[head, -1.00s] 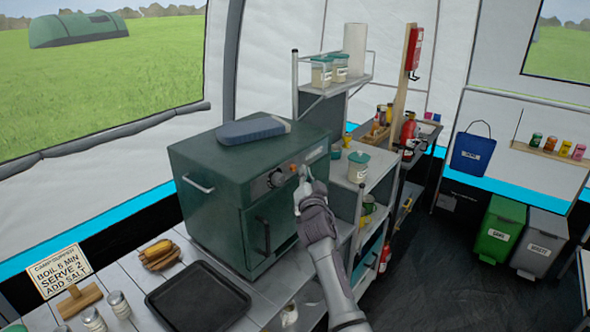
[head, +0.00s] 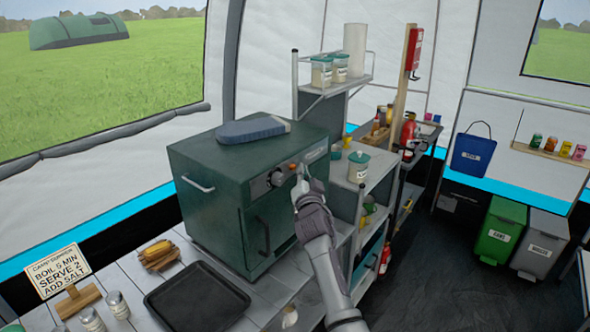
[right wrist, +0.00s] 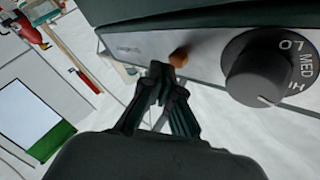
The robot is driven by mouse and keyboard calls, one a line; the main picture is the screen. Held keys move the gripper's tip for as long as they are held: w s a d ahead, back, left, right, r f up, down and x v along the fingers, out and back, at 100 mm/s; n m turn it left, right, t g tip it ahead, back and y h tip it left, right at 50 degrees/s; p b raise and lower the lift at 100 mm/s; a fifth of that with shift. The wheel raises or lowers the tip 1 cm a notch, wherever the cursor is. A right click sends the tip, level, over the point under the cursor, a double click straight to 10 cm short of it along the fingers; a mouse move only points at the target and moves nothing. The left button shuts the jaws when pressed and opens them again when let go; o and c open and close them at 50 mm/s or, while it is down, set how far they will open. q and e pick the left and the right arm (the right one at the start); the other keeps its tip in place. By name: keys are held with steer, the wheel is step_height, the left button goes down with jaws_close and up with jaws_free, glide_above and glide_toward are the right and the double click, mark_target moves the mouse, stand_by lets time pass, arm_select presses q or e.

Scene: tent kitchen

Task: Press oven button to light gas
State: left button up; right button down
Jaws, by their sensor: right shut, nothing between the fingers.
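The dark green oven (head: 215,205) stands on the slatted counter, its control panel facing right. An orange button (head: 293,167) sits on the panel beside a black knob (head: 275,178). In the right wrist view the orange button (right wrist: 179,57) is at top centre and the knob (right wrist: 255,67), marked with heat settings, is to its right. My right gripper (head: 301,172) is shut and empty in front of the panel. In the right wrist view its fingertips (right wrist: 163,75) are just beside the button; I cannot tell whether they touch it. My left gripper is not in view.
A blue-grey case (head: 252,130) lies on the oven. A black tray (head: 198,296) is on the counter in front. A shelf unit with jars (head: 358,166) stands right of my right arm. Green and grey bins (head: 500,230) stand far right.

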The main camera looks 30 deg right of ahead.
steer(key=shift+w+a+b, duration=0.2)
steer(key=shift+w+b, duration=0.2)
steer(key=shift+b, duration=0.05)
stand_by(0.3)
steer(key=shift+s, duration=0.1)
stand_by(0.3)
steer(key=shift+s+d+p, duration=0.35)
steer(key=shift+s+p, duration=0.25)
steer(key=shift+s, duration=0.05)
steer(key=s+p, duration=0.1)
steer(key=s+d+p, duration=0.1)
steer(key=s, duration=0.1)
steer(key=s+d+p, duration=0.1)
steer(key=shift+s+p, duration=0.3)
steer(key=shift+s, duration=0.05)
stand_by(0.5)
